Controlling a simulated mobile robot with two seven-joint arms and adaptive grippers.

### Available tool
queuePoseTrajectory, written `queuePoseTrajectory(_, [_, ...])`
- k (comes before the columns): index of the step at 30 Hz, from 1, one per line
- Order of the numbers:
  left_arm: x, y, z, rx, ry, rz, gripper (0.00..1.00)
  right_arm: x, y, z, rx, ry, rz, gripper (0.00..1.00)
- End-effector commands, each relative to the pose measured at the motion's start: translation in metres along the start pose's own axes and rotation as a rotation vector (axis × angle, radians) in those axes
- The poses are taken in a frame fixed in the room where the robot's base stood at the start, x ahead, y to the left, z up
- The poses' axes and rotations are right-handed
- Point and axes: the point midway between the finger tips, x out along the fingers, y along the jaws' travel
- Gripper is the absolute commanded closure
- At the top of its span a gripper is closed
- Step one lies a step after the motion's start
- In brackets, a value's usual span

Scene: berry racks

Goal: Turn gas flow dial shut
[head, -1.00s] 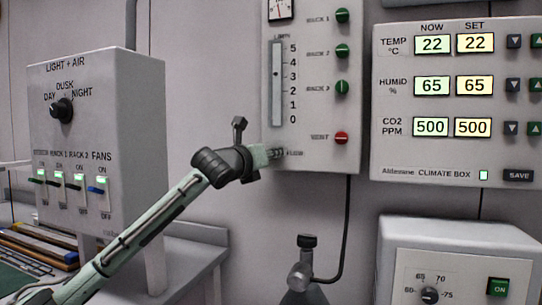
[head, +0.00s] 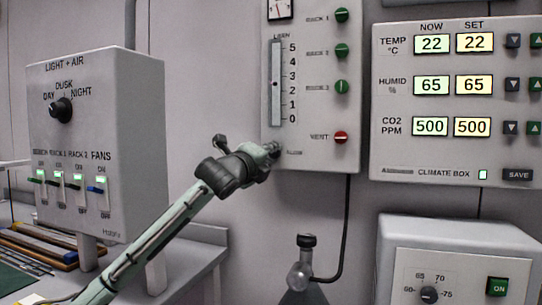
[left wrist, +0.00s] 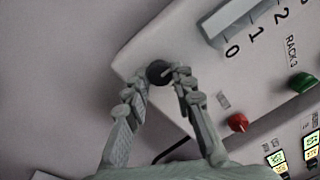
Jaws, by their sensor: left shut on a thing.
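The gas flow dial is a small dark round knob (left wrist: 158,72) near the lower corner of the grey flow panel (head: 311,110). My left gripper (head: 271,150) is at the panel's lower left corner and mostly hides the dial in the head view. In the left wrist view the fingers (left wrist: 162,78) are closed around the dial from both sides. My right gripper is not in view.
A red vent knob (head: 340,137) is just right of the dial, with green rack knobs (head: 341,87) above it. The light and air box (head: 105,90) stands left of my arm. A gas bottle valve (head: 304,262) with a black hose is below.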

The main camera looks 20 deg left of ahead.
Motion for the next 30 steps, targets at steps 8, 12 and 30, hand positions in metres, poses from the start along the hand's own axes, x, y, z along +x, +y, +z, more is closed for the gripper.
queuePoseTrajectory(8, [0.0001,0.0003,-0.0016,-0.265,-0.025,-0.007,1.0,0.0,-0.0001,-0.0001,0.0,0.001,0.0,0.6])
queuePoseTrajectory(12, [0.0002,0.0007,-0.0023,-0.397,-0.039,-0.01,1.0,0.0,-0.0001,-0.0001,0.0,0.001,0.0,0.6])
queuePoseTrajectory(30, [0.0005,-0.0004,-0.0039,-0.966,-0.095,-0.026,1.0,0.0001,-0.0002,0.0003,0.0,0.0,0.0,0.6])
